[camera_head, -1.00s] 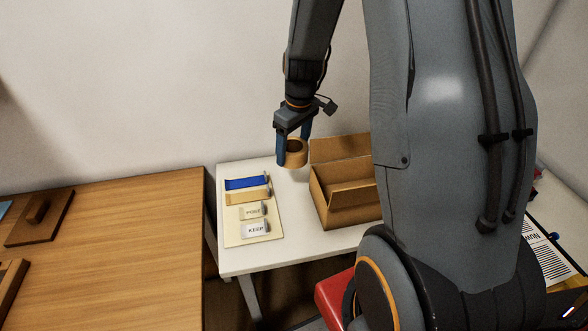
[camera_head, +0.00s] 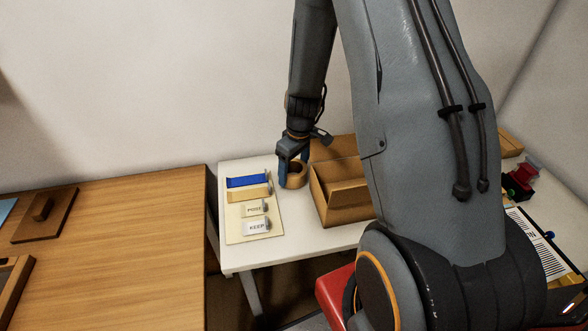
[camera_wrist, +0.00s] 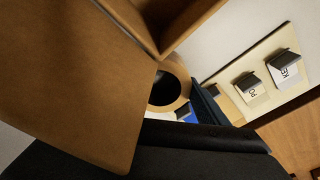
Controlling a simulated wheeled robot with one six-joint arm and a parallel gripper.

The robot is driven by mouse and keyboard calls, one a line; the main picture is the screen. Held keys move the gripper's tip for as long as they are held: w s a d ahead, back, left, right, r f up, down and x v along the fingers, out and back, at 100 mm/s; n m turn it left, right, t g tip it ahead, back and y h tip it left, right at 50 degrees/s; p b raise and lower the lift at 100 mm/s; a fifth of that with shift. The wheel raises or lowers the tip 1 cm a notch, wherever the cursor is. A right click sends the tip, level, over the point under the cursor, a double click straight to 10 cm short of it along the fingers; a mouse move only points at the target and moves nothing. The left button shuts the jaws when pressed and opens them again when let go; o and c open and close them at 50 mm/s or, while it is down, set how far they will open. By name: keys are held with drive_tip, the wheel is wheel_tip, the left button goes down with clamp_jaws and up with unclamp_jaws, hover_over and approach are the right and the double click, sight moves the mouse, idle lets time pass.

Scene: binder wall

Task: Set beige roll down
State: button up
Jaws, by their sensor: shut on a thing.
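The beige roll (camera_head: 296,180) is a short ring with a dark hole, low at the white table's back between the label board and the cardboard box. My gripper (camera_head: 292,172) is shut on it, with blue fingers pointing down. I cannot tell whether the roll touches the table. In the wrist view the roll (camera_wrist: 176,88) shows its open hole beside a blue finger (camera_wrist: 208,108). Part of it is hidden by a cardboard flap.
The open cardboard box (camera_head: 345,205) stands close on the right, its flap (camera_wrist: 75,75) large in the wrist view. The label board (camera_head: 252,220) with blue, tan, POST and KEEP tags lies on the left. The white table (camera_head: 295,238) is bare in front.

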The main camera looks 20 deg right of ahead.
drive_tip(key=shift+f, duration=0.2)
drive_tip(key=o, duration=1.1)
drive_tip(key=shift+r, duration=0.1)
